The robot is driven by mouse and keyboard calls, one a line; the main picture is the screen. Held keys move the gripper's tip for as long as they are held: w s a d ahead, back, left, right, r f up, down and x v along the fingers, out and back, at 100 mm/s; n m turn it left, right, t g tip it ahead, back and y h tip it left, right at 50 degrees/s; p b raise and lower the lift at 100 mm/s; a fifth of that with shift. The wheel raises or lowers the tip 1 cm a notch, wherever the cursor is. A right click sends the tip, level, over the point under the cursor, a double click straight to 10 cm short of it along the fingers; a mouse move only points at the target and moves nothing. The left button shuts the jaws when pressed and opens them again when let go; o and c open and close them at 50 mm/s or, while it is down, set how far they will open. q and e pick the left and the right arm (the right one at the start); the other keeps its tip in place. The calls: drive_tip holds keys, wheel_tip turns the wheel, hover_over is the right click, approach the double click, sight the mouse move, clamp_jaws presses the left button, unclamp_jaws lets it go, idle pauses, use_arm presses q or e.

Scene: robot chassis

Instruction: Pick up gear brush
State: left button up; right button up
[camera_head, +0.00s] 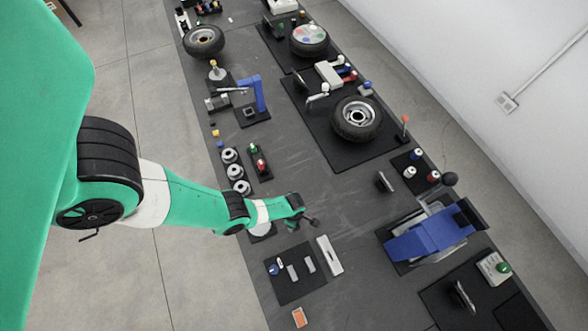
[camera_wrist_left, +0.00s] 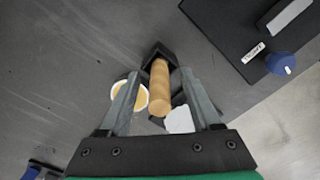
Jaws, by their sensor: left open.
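A tan, wood-coloured cylinder, seemingly the handle of the gear brush (camera_wrist_left: 160,88), shows in the left wrist view. Its far end meets a dark angular part, and its near end points towards my gripper's base. My left gripper (camera_wrist_left: 159,74) is open, with one finger on each side of the handle. I cannot tell whether the fingers touch it. In the head view my left gripper (camera_head: 308,218) is over the table, and the brush cannot be made out there.
A white round dish with a tan inside (camera_wrist_left: 131,96) and a white piece (camera_wrist_left: 180,120) lie close to the fingers. A black mat (camera_head: 283,288) with small parts and a pale bar (camera_head: 329,255) are nearby. A blue machine (camera_head: 428,235) stands to the right.

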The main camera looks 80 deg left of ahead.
use_arm(q)
drive_tip(key=shift+r, duration=0.1)
clamp_jaws()
idle(0.4)
